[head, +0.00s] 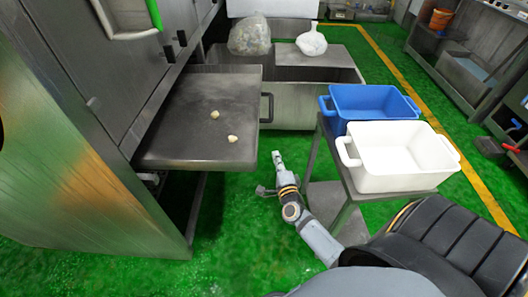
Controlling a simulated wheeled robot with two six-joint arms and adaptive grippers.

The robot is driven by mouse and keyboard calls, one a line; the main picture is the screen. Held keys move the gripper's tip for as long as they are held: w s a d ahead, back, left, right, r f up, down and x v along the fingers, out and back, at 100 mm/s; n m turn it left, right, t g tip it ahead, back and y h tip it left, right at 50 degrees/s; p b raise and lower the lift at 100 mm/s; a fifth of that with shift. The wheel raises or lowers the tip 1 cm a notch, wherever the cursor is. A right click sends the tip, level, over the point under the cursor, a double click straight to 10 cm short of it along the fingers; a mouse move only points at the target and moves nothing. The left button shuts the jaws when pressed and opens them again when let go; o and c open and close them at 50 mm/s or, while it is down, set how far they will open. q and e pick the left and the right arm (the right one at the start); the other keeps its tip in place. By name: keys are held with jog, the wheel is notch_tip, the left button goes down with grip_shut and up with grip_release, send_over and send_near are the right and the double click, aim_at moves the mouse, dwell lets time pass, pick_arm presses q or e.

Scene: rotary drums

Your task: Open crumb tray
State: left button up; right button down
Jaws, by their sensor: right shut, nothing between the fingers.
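The crumb tray (185,125) is a flat grey metal tray that sticks out to the right from the side of the large machine. My right gripper (277,160) is shut and empty, over the green floor just to the right of the tray's near right corner and below the handle in the picture. It looks apart from both. My left gripper is not in view.
A metal cart (345,187) at the right carries a blue bin (368,102) and a white bin (400,158). Behind the tray, a low metal bin (310,108) stands by clear and white bags. Green floor lies open in front of the tray.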

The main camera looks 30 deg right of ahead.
aim_at(243, 157)
jog(key=shift+w+a, duration=0.4)
jog(key=shift+w, duration=0.4)
jog(key=shift+w+a, duration=0.45)
jog(key=shift+w, duration=0.35)
jog(key=shift+w+a, duration=0.4)
jog(key=shift+w, duration=0.4)
jog(key=shift+a, duration=0.1)
jog(key=w+a, duration=0.1)
jog(key=a, duration=0.1)
jog(key=w+a, duration=0.2)
jog(key=w+a+b, duration=0.1)
jog(key=a, duration=0.1)
jog(key=shift+w+a, duration=0.15)
jog(key=shift+a, duration=0.15)
